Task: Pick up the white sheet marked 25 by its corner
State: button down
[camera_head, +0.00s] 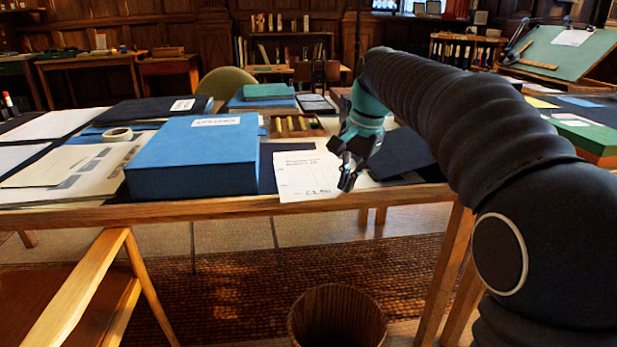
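A white sheet (303,176) lies at the front edge of the table, to the right of a big blue box. Its front end reaches over the table's edge. It bears a few printed lines and a larger mark near its front right corner, too small to read surely as 25. My gripper (343,170), dark with a teal wrist, is at the sheet's right side, close to the front right corner. Its dark fingers point downward and look apart, with nothing seen between them. Whether a fingertip touches the paper cannot be told.
The blue box (197,160) stands close on the left. A tape roll (118,134) and papers (70,172) lie farther left. A dark folder (402,153) lies right of my gripper. A wooden tray (293,127) is behind the sheet. A ribbed bin (337,318) stands on the floor in front.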

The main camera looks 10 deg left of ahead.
jog(key=shift+r, duration=0.15)
dwell(0.4)
jog(key=a+p+v, duration=0.1)
jog(key=p+v, duration=0.5)
jog(key=v, duration=0.1)
jog(key=shift+w+a+r, duration=0.2)
jog(key=shift+w+a, duration=0.05)
jog(key=shift+w, duration=0.15)
dwell(0.9)
dwell(0.5)
